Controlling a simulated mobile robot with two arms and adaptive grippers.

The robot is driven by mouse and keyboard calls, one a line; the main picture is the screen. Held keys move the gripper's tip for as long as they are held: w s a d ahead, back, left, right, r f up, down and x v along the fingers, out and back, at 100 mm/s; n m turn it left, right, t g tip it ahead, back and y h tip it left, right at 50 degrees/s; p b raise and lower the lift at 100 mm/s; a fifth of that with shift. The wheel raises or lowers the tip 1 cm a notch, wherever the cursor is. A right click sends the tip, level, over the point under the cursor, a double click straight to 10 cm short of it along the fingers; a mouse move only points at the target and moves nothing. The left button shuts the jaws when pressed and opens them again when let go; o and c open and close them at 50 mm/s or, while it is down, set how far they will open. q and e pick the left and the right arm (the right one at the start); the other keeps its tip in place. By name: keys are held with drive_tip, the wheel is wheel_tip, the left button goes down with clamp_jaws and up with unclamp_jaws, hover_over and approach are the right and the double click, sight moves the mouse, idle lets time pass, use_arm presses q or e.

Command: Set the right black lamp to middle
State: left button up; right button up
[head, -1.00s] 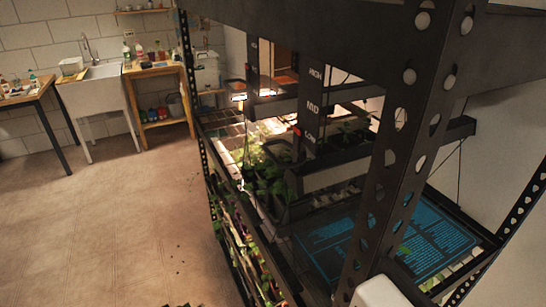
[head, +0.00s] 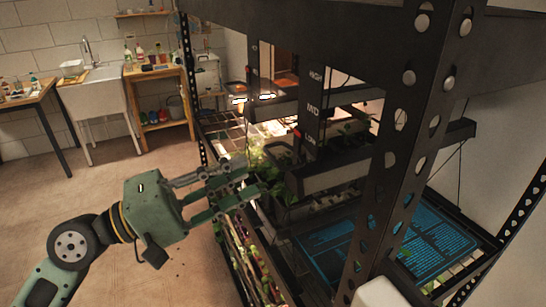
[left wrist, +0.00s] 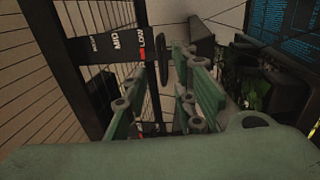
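The right black lamp (head: 335,175) is a dark bar with a pale side panel, low on a post marked HIGH, MID and LOW (head: 313,108). A red mark on the post sits by LOW, and shows by LOW in the left wrist view (left wrist: 143,56). A dark loop, seemingly the lamp's handle (head: 279,148), projects at its left end; a dark loop (left wrist: 162,60) also shows in the left wrist view. My left gripper (head: 254,180) is open and empty, its fingers pointing at the lamp's left end, apparently short of it. My right gripper is not in view.
Green seedlings (head: 262,160) lie below the lamps. A thick perforated rack upright (head: 395,150) stands at the front. A blue-lettered dark panel (head: 400,240) lies right. Floor at left is clear.

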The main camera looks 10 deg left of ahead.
sight(273, 157)
use_arm(q)
drive_tip(key=p+x, duration=0.4)
drive_tip(key=x, duration=0.3)
drive_tip(key=shift+w+d, duration=0.1)
drive_tip(key=shift+w, duration=0.05)
clamp_jaws()
idle(0.3)
